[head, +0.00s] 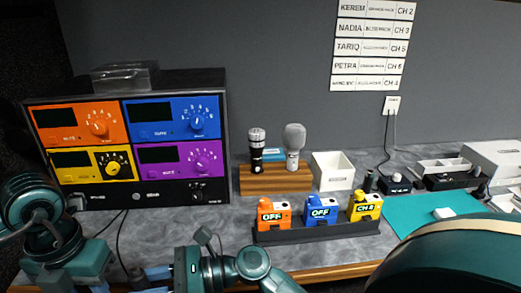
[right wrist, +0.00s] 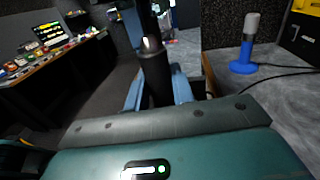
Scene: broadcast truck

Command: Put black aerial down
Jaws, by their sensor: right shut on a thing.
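The black aerial (right wrist: 154,78) is a dark upright rod with a lighter metal band, seen in the right wrist view. My right gripper (right wrist: 168,92) is shut on it, with blue fingers at its sides. The aerial's lower end is hidden by the gripper body. In the head view my right gripper (head: 155,277) points left, low in the picture by the counter's front edge.
A blue-based microphone (right wrist: 244,52) stands on the grey counter (right wrist: 285,95), right of the gripper. The rack of coloured panels (head: 135,145) stands at the back left. A black holder (head: 310,233) bears orange, blue and yellow packs. A teal mat (head: 412,222) lies at right.

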